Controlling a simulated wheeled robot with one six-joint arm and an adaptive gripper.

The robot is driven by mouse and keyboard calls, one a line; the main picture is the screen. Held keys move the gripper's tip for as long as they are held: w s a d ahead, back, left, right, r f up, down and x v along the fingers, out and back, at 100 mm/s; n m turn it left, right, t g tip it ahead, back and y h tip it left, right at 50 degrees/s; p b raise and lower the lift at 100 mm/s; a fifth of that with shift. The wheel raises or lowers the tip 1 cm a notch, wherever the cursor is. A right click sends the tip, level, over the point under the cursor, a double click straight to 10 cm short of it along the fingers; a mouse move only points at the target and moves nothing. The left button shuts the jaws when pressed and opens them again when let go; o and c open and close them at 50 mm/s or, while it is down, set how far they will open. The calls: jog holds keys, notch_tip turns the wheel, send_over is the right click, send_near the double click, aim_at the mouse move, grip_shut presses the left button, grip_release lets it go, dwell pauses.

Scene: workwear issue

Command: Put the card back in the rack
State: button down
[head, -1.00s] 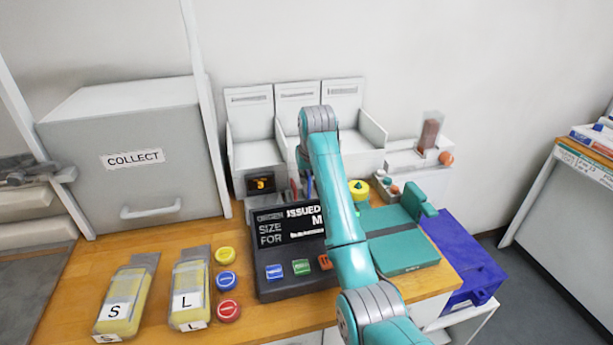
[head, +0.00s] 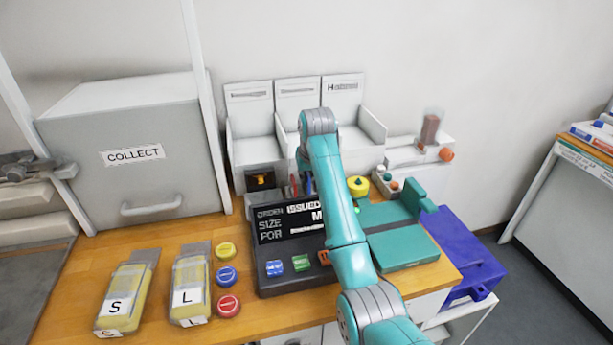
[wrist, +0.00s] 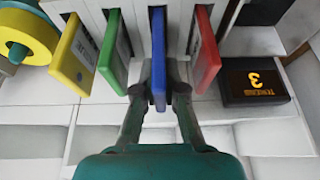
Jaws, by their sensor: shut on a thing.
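My gripper (wrist: 160,88) is shut on the blue card (wrist: 158,50) in the wrist view, with one finger on each side of it. The blue card stands on edge at the white rack (wrist: 140,22), between the green card (wrist: 113,52) and the red card (wrist: 206,52). The yellow card (wrist: 74,55) stands at the far left of the row. I cannot tell how deep the blue card sits in its slot. In the head view the blue card (head: 309,184) shows beside my arm, which hides the gripper and most of the rack.
A yellow round knob (wrist: 25,38) is left of the cards. In the head view, a dark order terminal (head: 285,270) stands in front, and white bins (head: 253,150) stand behind.

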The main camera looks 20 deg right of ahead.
jog(key=shift+f, duration=0.6)
jog(key=c, duration=1.2)
grip_release()
jog(key=shift+r, duration=0.15)
jog(key=shift+r, duration=4.4)
